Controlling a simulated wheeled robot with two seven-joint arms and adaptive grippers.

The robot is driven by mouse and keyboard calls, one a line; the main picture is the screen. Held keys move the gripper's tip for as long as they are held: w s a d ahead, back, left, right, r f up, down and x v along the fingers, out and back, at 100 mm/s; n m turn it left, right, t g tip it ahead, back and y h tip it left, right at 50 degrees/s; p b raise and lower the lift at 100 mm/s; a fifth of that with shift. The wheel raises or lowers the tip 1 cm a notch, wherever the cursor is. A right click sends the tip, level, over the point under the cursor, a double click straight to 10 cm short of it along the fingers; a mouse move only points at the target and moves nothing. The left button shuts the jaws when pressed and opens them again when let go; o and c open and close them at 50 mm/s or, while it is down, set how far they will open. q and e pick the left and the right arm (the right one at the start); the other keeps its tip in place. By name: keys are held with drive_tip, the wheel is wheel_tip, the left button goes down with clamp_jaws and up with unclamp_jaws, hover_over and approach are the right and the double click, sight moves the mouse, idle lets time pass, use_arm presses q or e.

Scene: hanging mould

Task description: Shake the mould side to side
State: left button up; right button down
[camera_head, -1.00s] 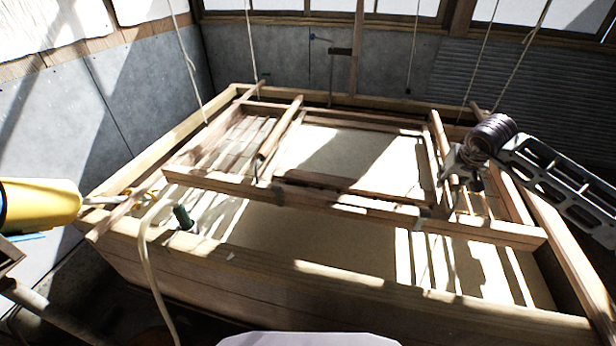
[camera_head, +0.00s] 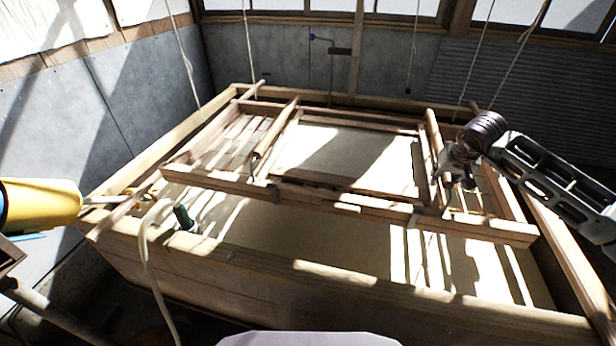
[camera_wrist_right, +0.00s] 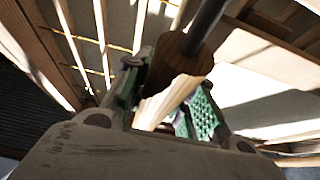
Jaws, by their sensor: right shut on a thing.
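The mould (camera_head: 345,207) is a hanging wooden frame with inner bars around a pale, sunlit panel. It lies level over a large wooden vat (camera_head: 250,265). My right gripper (camera_head: 458,168) is at the right part of the mould, at an upright wooden bar. In the right wrist view, its green-padded fingers (camera_wrist_right: 168,103) are shut on a wooden handle bar (camera_wrist_right: 182,68) of the mould. The contact is partly hidden. My left gripper does not show clearly in the head view.
Ropes (camera_head: 185,60) hang from above around the vat. A pale hose (camera_head: 143,255) and a green fitting (camera_head: 183,217) are at the vat's left front. A yellow cylinder (camera_head: 40,205) is at the left edge. Grey walls stand close behind.

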drive_tip(key=shift+w+a, duration=0.1)
drive_tip(key=shift+a, duration=0.3)
drive_tip(key=shift+s+d+b, duration=0.1)
drive_tip(key=shift+s+d, duration=0.1)
drive_tip(key=shift+d, duration=0.6)
drive_tip(key=shift+s+d+b, duration=0.1)
drive_tip(key=shift+s+d, duration=0.1)
drive_tip(key=shift+d, duration=0.55)
drive_tip(key=shift+s+d+b, duration=0.1)
drive_tip(key=shift+s+d, duration=0.1)
drive_tip(key=shift+d, duration=0.6)
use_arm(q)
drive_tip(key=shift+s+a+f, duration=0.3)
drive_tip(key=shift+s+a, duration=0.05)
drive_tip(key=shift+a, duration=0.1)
use_arm(e)
drive_tip(key=shift+w+a, duration=0.1)
drive_tip(key=shift+a, duration=0.05)
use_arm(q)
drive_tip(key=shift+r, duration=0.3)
use_arm(e)
drive_tip(key=shift+w+a, duration=0.25)
drive_tip(key=shift+a, duration=0.85)
drive_tip(key=shift+w+a, duration=0.25)
drive_tip(key=shift+a, duration=0.85)
drive_tip(key=shift+d+f, duration=0.1)
